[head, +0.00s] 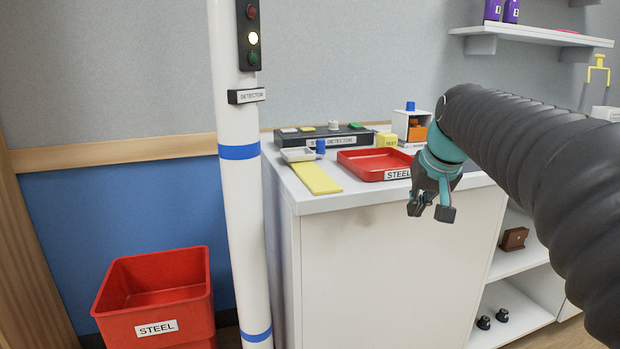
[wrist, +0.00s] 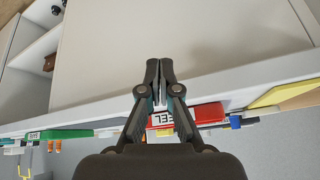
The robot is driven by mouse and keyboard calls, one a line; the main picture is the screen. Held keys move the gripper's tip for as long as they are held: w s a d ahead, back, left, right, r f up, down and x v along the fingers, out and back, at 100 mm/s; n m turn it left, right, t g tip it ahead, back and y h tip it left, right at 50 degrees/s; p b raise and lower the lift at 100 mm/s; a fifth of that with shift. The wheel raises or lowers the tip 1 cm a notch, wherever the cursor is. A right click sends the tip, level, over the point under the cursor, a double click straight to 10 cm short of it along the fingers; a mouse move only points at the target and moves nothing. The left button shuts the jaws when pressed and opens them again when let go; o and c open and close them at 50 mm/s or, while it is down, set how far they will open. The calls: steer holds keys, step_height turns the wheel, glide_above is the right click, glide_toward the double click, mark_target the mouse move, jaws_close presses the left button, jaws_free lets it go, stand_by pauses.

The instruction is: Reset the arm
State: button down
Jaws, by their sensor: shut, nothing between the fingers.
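My gripper (head: 431,211) hangs at the end of my dark ribbed arm, in front of the white cabinet's right part in the head view. In the wrist view my gripper (wrist: 160,66) has its two fingers together, with nothing between them. The wrist picture is turned over, with the cabinet front filling its upper part. The fingers appear apart from the cabinet, though the exact gap is hard to judge.
The white cabinet (head: 385,260) carries a red STEEL tray (head: 362,162), a yellow strip (head: 316,178) and a black detector box (head: 352,135). A white post (head: 240,200) with signal lights stands left of it. A red STEEL bin (head: 157,292) is at lower left.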

steer(key=s+a+f, duration=0.1)
steer(key=s+f, duration=0.4)
steer(key=s, duration=0.3)
steer(key=s+a+f, duration=0.2)
steer(key=s+f, duration=0.4)
steer(key=s, duration=0.3)
steer(key=s+a+f+n, duration=0.1)
steer(key=s+f, duration=0.5)
steer(key=s, duration=0.2)
steer(key=shift+s+a+h, duration=0.3)
steer(key=shift+s, duration=0.05)
